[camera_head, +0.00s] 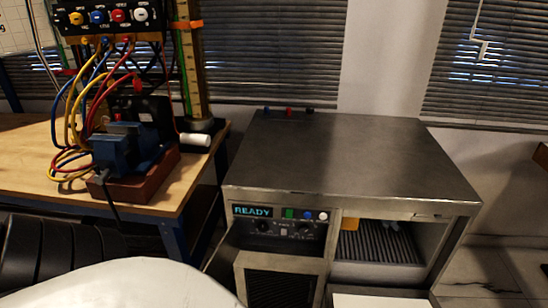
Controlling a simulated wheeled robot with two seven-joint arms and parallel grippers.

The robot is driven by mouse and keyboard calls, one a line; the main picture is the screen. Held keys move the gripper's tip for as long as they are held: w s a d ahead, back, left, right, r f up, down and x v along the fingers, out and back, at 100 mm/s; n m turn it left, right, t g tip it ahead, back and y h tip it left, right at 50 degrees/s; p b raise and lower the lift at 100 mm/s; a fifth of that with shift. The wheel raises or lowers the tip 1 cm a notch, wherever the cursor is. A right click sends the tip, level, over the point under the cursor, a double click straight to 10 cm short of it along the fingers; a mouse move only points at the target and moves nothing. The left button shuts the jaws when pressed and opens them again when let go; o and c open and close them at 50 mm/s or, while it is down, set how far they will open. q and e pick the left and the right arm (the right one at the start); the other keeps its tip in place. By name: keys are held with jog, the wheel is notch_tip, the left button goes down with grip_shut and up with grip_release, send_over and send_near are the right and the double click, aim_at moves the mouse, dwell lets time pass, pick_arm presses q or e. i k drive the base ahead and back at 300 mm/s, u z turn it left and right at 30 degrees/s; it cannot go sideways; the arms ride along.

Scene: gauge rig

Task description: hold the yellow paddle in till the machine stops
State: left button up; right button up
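A grey metal machine (340,160) stands at the centre right, with a lit display (253,211) reading READY on its front. A yellow piece (349,224), perhaps the yellow paddle, shows at the upper left of the machine's open bay. The bay's top edge hides part of it, so its full shape and position cannot be told. Neither of my grippers is in view.
A green button (289,212), a blue button (307,215) and a white button (322,216) sit beside the display. A wooden bench (25,150) at the left carries a blue vise (118,148) and coloured cables. The machine's top is mostly clear.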

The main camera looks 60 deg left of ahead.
aim_at(348, 224)
jog(key=u, duration=1.1)
jog(key=k, duration=1.35)
jog(key=z, duration=0.5)
jog(key=i, duration=0.55)
jog(key=z, duration=1.1)
jog(key=i, duration=1)
jog(key=u, duration=0.75)
jog(key=i, duration=0.9)
jog(key=u, duration=0.9)
